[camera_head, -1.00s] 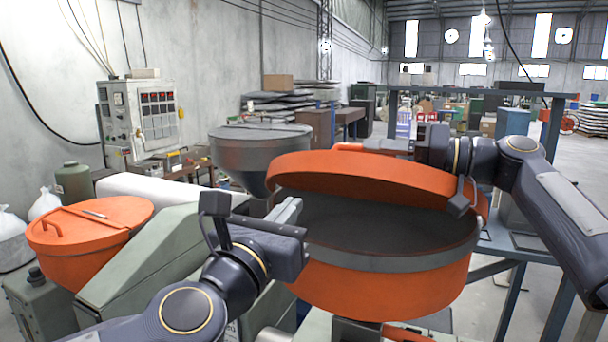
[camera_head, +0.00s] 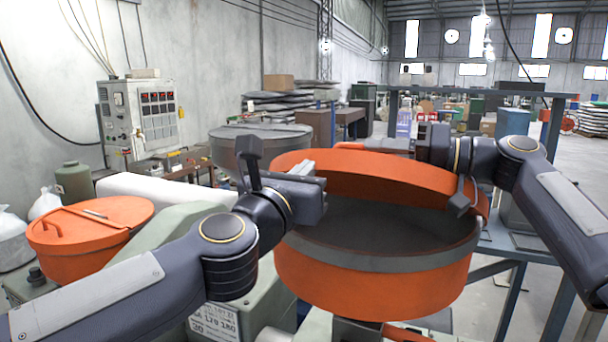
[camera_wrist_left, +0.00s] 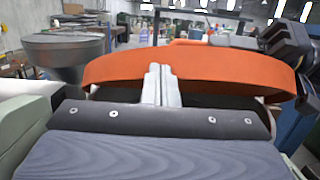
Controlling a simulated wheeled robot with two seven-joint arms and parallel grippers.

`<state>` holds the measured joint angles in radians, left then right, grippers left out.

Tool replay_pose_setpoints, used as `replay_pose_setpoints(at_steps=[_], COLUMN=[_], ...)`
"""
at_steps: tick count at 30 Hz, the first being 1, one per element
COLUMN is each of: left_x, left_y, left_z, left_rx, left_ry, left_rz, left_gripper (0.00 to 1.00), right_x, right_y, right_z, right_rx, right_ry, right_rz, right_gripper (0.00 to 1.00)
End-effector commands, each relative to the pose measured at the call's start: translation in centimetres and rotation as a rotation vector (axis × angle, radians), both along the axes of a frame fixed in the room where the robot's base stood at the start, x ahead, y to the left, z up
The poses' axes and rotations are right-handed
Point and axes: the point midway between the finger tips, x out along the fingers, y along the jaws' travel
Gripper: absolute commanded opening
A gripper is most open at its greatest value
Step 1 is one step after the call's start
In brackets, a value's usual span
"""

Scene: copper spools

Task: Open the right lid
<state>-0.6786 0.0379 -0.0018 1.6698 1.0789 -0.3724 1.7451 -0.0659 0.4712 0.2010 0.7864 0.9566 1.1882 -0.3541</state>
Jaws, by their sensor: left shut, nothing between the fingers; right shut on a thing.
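The right lid (camera_head: 375,178) is orange and tilted open, its front edge raised above the dark opening of the right orange drum (camera_head: 375,295). It also shows across the left wrist view (camera_wrist_left: 200,65). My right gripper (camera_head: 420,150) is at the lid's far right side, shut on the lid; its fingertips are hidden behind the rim. My left gripper (camera_head: 316,180) is shut and empty at the lid's left front, above the drum's left rim. In the left wrist view its closed fingers (camera_wrist_left: 161,85) overlap the lid's lower edge; contact is unclear.
A second orange drum with a closed lid (camera_head: 90,225) stands at the left. A grey metal hopper (camera_head: 262,140) stands behind my left gripper. A blue-grey frame (camera_head: 500,255) is at the right. A control box (camera_head: 150,115) is by the wall.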

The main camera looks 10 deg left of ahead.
Motion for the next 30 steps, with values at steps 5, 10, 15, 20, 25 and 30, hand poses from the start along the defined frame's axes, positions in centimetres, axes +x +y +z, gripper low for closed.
replay_pose_setpoints(at_steps=[5, 10, 15, 20, 25, 30], left_x=[0.4, 0.4, 0.4, 0.4, 0.4, 0.4], left_y=[0.1, 0.1, 0.1, 0.1, 0.1, 0.3], left_z=[1.0, 1.1, 1.1, 1.1, 1.1, 1.1], left_rx=[-0.004, -0.005, -0.004, -0.004, -0.004, -0.005], left_ry=[-0.006, -0.008, -0.009, -0.009, -0.009, -0.009], left_rz=[0.004, 0.006, 0.006, 0.006, 0.006, 0.009], left_gripper=[0.0, 0.0, 0.0, 0.0, 0.0, 0.0], right_x=[-0.3, -0.3, -0.3, -0.3, -0.5, -1.2], right_y=[0.3, 0.4, 0.5, 0.5, -0.3, -3.3], right_z=[-0.3, -0.4, -0.4, -0.4, -0.4, -0.4], right_rx=[-0.009, -0.011, -0.01, -0.009, -0.009, -0.009], right_ry=[0.007, 0.009, 0.008, 0.008, 0.008, 0.009], right_rz=[0.016, 0.018, 0.019, 0.02, 0.017, 0.008], right_gripper=[0.0, 0.18, 0.34, 0.34, 0.34, 0.34])
